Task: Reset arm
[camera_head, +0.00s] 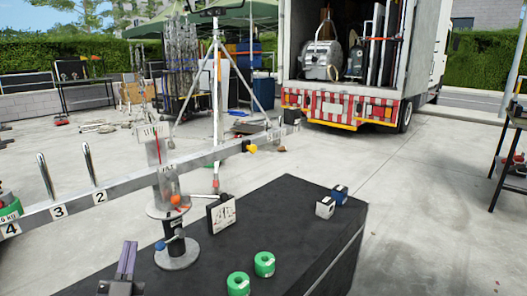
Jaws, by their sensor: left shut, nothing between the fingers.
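My left gripper (126,262) shows at the bottom left of the head view, pointing up. Its fingers are together with nothing between them. It is over the left part of a black-topped table (290,215), apart from the metal stand (178,254) to its right. My right gripper is not in view.
A long balance beam (120,185) with numbered pegs crosses above the table on the stand. Two green rings (264,264), a small black-and-white sign (221,214) and blue-and-white blocks (325,207) sit on the table.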

